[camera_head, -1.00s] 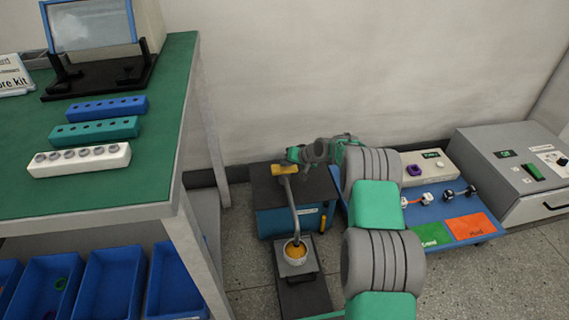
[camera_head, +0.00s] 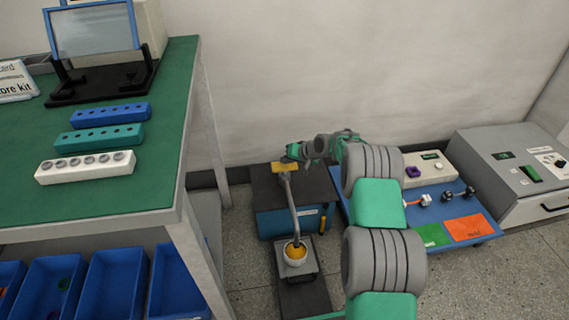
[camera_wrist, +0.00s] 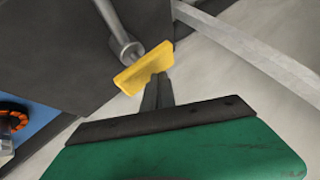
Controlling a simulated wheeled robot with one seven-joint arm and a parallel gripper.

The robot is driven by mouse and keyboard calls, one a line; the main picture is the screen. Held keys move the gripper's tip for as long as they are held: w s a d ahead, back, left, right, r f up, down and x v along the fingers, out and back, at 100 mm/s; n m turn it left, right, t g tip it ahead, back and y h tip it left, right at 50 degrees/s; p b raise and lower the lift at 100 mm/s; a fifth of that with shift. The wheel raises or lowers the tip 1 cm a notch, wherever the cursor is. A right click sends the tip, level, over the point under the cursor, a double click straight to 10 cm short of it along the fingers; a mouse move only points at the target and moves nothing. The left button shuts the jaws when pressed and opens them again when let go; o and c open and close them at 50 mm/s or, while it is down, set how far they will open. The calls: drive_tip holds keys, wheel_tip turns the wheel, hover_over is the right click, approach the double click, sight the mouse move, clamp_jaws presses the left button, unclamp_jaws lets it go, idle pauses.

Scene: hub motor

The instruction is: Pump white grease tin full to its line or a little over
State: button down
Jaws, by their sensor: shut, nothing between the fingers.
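The white grease tin (camera_head: 296,262) stands on a dark plate in front of the pump, with yellow-orange grease (camera_head: 296,251) showing inside. Its fill line is too small to make out. The pump's grey spout pipe (camera_head: 293,207) runs down into the tin. The yellow pump handle (camera_head: 287,166) sits at the top of the pump and also shows in the wrist view (camera_wrist: 145,68). My gripper (camera_wrist: 158,80) is shut and empty, its fingertips at the handle's near edge. I cannot tell whether they touch it. In the head view my gripper (camera_head: 293,152) is beside the handle.
The dark-topped blue pump cabinet (camera_head: 266,222) stands by the wall. A green-topped bench (camera_head: 165,150) with hole blocks is at left, blue bins below. At right are a blue low table (camera_head: 440,207) with parts and green and orange patches, and a grey machine (camera_head: 515,190).

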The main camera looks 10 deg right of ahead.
sight(286, 166)
drive_tip(key=shift+r, duration=0.4)
drive_tip(key=shift+r, duration=0.1)
drive_tip(key=shift+r+p, duration=1.55)
drive_tip(key=shift+r, duration=0.9)
drive_tip(key=shift+r, duration=0.1)
